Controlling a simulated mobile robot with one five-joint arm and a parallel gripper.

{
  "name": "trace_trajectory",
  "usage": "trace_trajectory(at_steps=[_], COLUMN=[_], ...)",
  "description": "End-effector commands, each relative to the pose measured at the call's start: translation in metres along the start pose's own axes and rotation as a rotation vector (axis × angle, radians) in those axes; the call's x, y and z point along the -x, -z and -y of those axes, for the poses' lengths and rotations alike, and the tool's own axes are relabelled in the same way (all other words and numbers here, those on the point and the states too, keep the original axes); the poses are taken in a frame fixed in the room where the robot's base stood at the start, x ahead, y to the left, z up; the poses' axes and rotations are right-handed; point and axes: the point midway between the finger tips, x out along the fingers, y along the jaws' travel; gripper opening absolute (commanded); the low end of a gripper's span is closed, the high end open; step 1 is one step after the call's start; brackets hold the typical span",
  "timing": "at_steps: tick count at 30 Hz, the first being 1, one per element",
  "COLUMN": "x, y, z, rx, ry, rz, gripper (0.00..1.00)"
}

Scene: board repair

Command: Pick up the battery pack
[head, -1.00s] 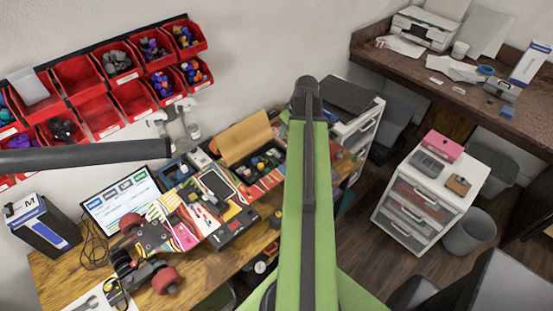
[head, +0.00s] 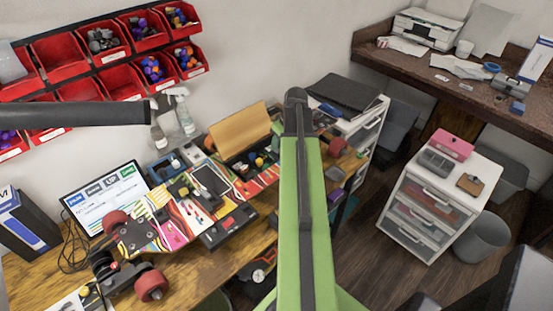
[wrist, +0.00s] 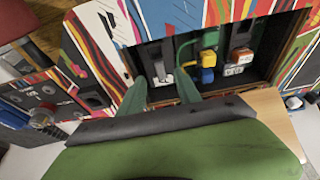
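My gripper (wrist: 160,92) shows in the wrist view with two green fingers apart and nothing between them. The fingers point at an open dark compartment (wrist: 215,65) in a colourful striped board. Inside it are yellow and blue connectors (wrist: 208,66), a green cable and a white-labelled black part (wrist: 240,60). In the head view a black box with a red mark (head: 230,226) lies at the front edge of the striped board (head: 172,222). I cannot tell which part is the battery pack. My green arm hides part of the bench; my gripper is not visible there.
The wooden bench (head: 190,288) is crowded. A monitor (head: 104,201) and a black-and-blue box (head: 27,228) stand at left. Spray bottles (head: 183,112) stand by the wall, under red bins (head: 62,57). A white drawer unit (head: 432,205) stands right, with open floor between.

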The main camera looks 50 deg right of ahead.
Motion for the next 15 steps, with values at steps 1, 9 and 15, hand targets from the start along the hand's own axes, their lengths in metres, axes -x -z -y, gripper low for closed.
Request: trace_trajectory(at_steps=[1,9,15], x=[-0.016,-0.045,-0.042], y=[-0.001,0.001,0.002], z=[0.0,0.001,0.001], rx=[0.001,0.0,0.0], ry=[0.0,0.0,0.0], rz=[0.0,-0.001,0.0], gripper=[0.4,0.4,0.35])
